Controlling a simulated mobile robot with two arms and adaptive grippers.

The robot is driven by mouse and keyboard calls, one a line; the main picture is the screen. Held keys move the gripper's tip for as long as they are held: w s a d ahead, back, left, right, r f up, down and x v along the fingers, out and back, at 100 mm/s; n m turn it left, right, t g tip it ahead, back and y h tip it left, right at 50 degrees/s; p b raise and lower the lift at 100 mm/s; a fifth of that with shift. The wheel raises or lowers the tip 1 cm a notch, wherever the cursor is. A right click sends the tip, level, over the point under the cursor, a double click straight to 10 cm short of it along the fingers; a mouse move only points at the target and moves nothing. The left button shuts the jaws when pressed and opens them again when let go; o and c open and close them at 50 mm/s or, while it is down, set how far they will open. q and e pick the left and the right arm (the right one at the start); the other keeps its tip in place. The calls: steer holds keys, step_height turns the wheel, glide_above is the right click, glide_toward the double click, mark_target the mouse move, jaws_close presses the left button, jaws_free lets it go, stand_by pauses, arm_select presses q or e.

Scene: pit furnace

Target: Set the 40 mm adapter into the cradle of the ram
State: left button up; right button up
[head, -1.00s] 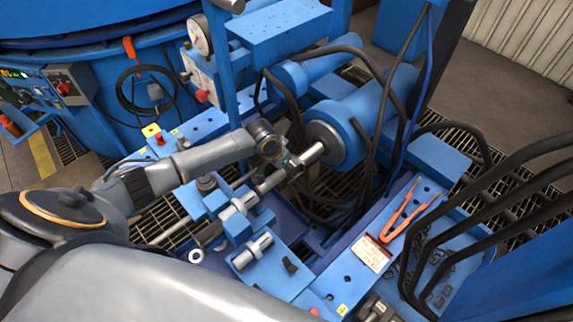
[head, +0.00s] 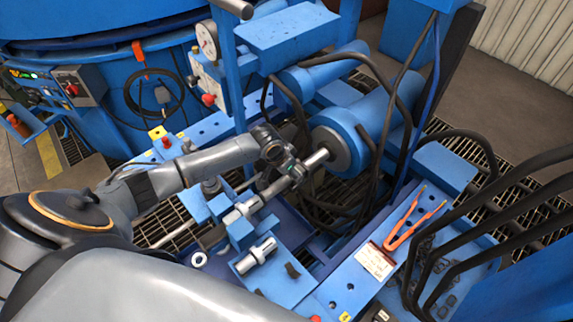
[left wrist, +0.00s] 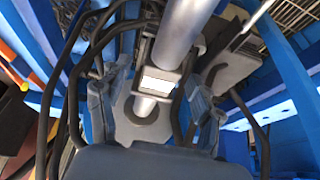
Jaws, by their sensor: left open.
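The ram (head: 368,125) is a large blue cylinder with a bright steel rod (head: 317,158) pointing down to the left. My left gripper (head: 298,174) is beside the rod's lower end, its jaws partly hidden by its wrist. In the left wrist view its open fingers (left wrist: 151,97) stand either side of a grey metal bar (left wrist: 182,35) with a bright white patch below it. I cannot tell whether they touch it. Two short steel cylinders lie on blue blocks, one upper (head: 243,209) and one lower (head: 258,251). I cannot tell which is the 40 mm adapter. My right gripper is not in view.
Black hoses (head: 372,75) loop around the ram and cross the right side. Orange tongs (head: 412,222) and a white label card (head: 375,260) lie on the blue beam at right. A loose steel ring (head: 198,259) lies left of the blocks. Floor grating shows below.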

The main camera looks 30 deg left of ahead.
arm_select(q)
steer(key=v, duration=1.1)
steer(key=shift+r, duration=0.2)
